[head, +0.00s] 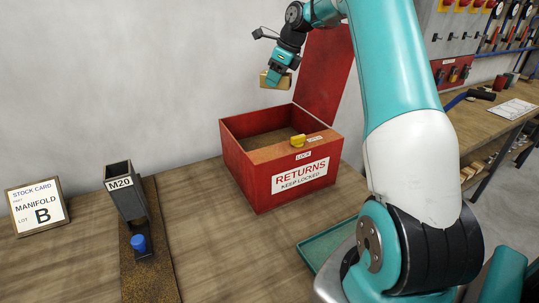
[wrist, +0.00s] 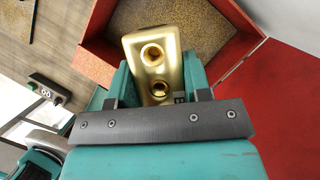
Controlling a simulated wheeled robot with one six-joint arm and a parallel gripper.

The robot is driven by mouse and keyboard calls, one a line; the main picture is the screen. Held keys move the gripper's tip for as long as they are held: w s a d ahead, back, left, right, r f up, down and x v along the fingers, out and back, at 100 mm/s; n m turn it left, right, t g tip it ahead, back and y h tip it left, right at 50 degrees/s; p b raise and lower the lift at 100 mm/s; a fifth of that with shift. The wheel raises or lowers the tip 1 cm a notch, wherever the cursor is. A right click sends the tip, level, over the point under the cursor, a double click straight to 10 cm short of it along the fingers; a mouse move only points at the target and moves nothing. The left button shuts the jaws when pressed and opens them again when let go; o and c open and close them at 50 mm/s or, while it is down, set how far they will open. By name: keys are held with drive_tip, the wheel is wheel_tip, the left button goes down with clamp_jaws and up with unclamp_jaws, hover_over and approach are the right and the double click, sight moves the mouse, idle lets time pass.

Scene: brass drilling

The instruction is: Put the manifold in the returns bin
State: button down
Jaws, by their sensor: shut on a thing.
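The manifold (head: 277,80) is a brass block held in my gripper (head: 275,78) above the returns bin. In the wrist view the manifold (wrist: 153,62) shows two round holes in its face and sits between the teal fingers of my gripper (wrist: 157,85). The returns bin (head: 245,178) is a red box labelled "RETURNS KEEP LOCKED", with its lid (head: 325,75) standing open at the back right. The bin's wall (wrist: 95,62) also shows in the wrist view, with the open inside beyond the manifold. The manifold is apart from the bin's floor.
A green tray (head: 325,246) lies right of the bin's front.

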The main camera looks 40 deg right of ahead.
drive_tip(key=b+x, duration=0.2)
drive_tip(key=x, duration=0.1)
drive_tip(key=shift+d+f, duration=0.25)
drive_tip(key=shift+f, duration=0.05)
drive_tip(key=p, duration=0.2)
approach(273, 141)
drive_tip(key=a+f, duration=0.2)
drive_tip(key=a, duration=0.1)
drive_tip(key=a+f, duration=0.2)
drive_tip(key=f, duration=0.1)
drive_tip(key=shift+s+a+f, duration=0.2)
drive_tip(key=shift+a+f, duration=0.05)
drive_tip(key=shift+a, duration=0.1)
drive_tip(key=shift+f, duration=0.15)
drive_tip(key=c, duration=0.6)
unclamp_jaws()
drive_tip(key=shift+s, duration=0.1)
drive_tip(key=shift+o, duration=0.2)
